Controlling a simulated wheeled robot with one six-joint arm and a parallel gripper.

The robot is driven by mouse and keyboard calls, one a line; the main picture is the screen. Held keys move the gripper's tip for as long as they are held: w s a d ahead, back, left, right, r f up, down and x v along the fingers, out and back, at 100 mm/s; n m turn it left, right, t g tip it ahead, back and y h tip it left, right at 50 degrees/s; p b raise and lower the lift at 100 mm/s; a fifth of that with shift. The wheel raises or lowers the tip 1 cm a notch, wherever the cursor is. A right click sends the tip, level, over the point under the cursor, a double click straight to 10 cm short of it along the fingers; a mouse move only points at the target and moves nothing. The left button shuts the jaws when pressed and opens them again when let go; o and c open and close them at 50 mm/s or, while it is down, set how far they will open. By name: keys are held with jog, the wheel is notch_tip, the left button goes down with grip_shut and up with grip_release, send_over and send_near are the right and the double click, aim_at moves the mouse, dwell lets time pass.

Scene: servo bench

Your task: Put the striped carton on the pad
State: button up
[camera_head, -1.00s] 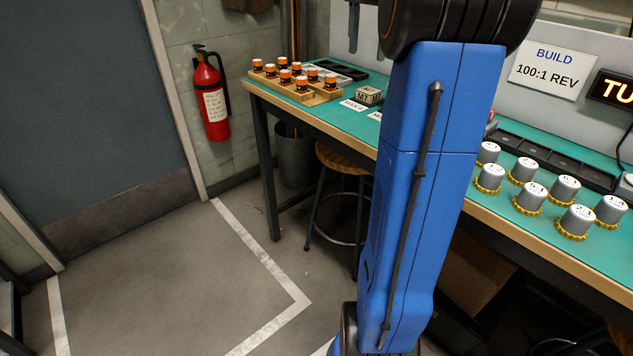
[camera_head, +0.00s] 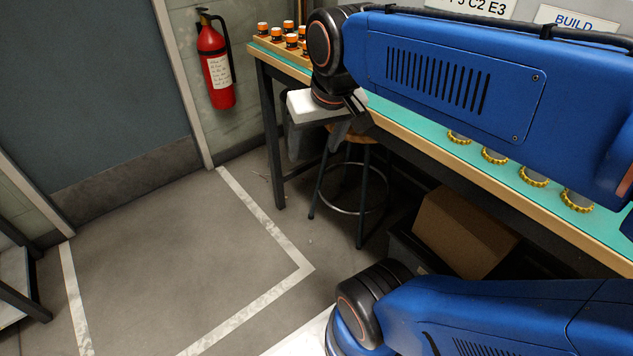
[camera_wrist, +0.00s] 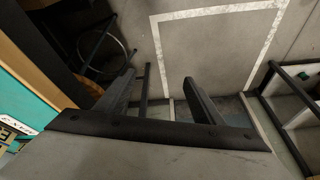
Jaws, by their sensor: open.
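No striped carton and no pad can be made out in either view. In the head view my gripper (camera_head: 335,138) hangs near the front edge of the bench, above the stool. My blue arm covers much of the bench top, so what lies behind it is hidden.
The teal bench (camera_head: 405,124) runs along the right, with orange-banded parts (camera_head: 291,41) at its far end and yellow-rimmed parts (camera_head: 534,176) nearer. A stool (camera_head: 363,190) and a plain brown box (camera_head: 463,232) are under it. Taped floor (camera_head: 180,260) is clear.

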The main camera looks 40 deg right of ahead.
jog(key=s+a+f+n, duration=0.2)
jog(key=s+f, duration=0.2)
jog(key=f, duration=0.2)
jog(key=shift+s+a+n+t, duration=0.2)
jog(key=shift+a+n+t, duration=0.1)
jog(key=shift+a+t, duration=0.1)
